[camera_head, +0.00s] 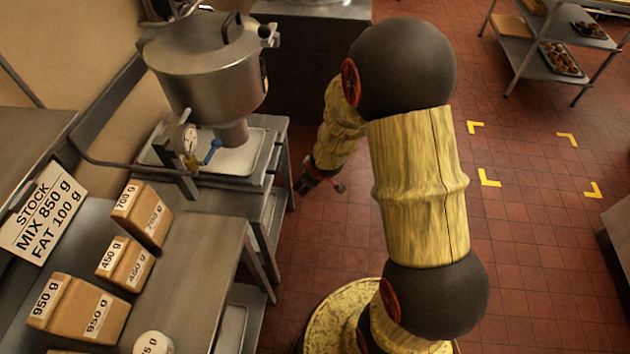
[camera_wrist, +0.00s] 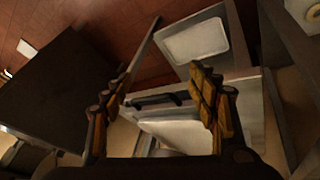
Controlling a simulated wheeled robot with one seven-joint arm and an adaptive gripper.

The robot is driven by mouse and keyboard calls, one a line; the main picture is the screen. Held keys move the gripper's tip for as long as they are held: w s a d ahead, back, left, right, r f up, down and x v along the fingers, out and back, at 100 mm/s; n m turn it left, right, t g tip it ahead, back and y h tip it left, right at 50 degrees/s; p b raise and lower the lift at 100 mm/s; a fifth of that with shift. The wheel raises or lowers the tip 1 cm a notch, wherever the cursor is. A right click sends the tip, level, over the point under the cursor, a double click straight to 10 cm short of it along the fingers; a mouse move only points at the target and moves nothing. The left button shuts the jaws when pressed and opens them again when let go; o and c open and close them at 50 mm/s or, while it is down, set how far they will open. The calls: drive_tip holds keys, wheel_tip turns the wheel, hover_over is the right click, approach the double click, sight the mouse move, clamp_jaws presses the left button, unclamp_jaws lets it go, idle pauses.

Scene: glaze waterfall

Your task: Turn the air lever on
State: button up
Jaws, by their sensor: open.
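The air lever (camera_head: 212,152) is a small blue handle beside a round pressure gauge (camera_head: 190,139), below the steel hopper (camera_head: 212,62) in the head view. My gripper (camera_head: 306,184) hangs to the right of the hopper's stand, over the floor and apart from the lever. In the wrist view my gripper (camera_wrist: 162,88) shows two yellow-and-black fingers spread wide, with nothing held between them. I cannot make out the lever in the wrist view.
The hopper's steel stand (camera_head: 279,165) and its tray (camera_head: 240,153) lie left of my gripper. Brown labelled boxes (camera_head: 142,215) sit on the counter at the left. A tray rack (camera_head: 520,45) stands far right. Red tiled floor on the right is open.

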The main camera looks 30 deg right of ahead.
drive_tip(key=shift+s+d+r+m+g+h, duration=0.2)
drive_tip(key=shift+s+d+r+m+g, duration=0.1)
drive_tip(key=shift+s+r, duration=0.3)
drive_tip(key=shift+s+d+r+m+g+h, duration=0.2)
drive_tip(key=shift+s+r+m, duration=0.15)
drive_tip(key=shift+s, duration=0.45)
